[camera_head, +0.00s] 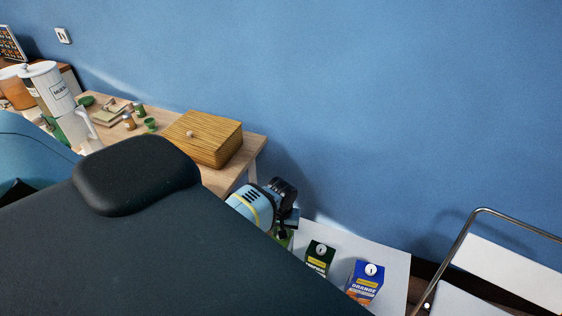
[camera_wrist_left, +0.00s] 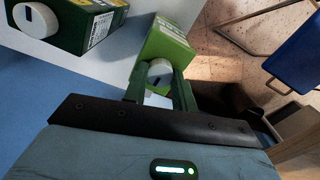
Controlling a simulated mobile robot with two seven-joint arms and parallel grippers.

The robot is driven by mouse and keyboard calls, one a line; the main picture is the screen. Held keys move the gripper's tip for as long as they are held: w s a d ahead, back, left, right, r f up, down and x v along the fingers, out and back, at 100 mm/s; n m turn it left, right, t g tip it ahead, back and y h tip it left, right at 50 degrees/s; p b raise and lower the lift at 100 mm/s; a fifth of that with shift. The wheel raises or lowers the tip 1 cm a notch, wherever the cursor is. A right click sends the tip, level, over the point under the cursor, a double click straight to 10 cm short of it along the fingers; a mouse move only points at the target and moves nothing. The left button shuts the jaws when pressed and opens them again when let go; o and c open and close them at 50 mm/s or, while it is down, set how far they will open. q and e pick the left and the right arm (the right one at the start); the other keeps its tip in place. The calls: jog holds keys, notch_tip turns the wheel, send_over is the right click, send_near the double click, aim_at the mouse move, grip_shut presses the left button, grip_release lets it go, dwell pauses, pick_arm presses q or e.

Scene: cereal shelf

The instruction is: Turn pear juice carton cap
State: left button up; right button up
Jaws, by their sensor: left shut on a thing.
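A light green carton (camera_wrist_left: 168,40), which I take to be the pear juice, has a white round cap (camera_wrist_left: 160,70). In the head view only a sliver of this carton (camera_head: 284,241) shows below my left gripper (camera_head: 288,212). In the left wrist view my left gripper (camera_wrist_left: 158,92) has its two fingers on either side of the cap and is shut on it. The label of this carton cannot be read. My right gripper is not in view.
A dark green carton (camera_head: 319,259) and a blue orange juice carton (camera_head: 364,281) stand close by on a white surface (camera_head: 396,268). A wooden box (camera_head: 203,138) sits on a table behind. A metal-framed rack or chair (camera_head: 462,236) is at the right.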

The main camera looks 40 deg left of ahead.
pick_arm(q)
jog(key=o, duration=1)
jog(key=shift+r, duration=0.1)
jog(key=shift+r, duration=3.8)
jog(key=s+d+f+m+t+h, duration=0.1)
jog(key=s+d+f+m+t, duration=0.2)
jog(key=s+d+f, duration=0.3)
jog(key=s+d+f+m+t, duration=0.3)
jog(key=s+d, duration=0.3)
jog(key=s, duration=0.2)
jog(key=s+d+r+t, duration=0.1)
jog(key=s, duration=0.1)
jog(key=s+d+r+m+t, duration=0.1)
jog(key=s+r, duration=0.1)
jog(key=s, duration=0.1)
jog(key=s+d+r+m+t, duration=0.1)
jog(key=s, duration=0.2)
jog(key=shift+d+r+t+h, duration=0.3)
jog(key=shift+d+h, duration=0.05)
jog(key=shift+h, duration=0.05)
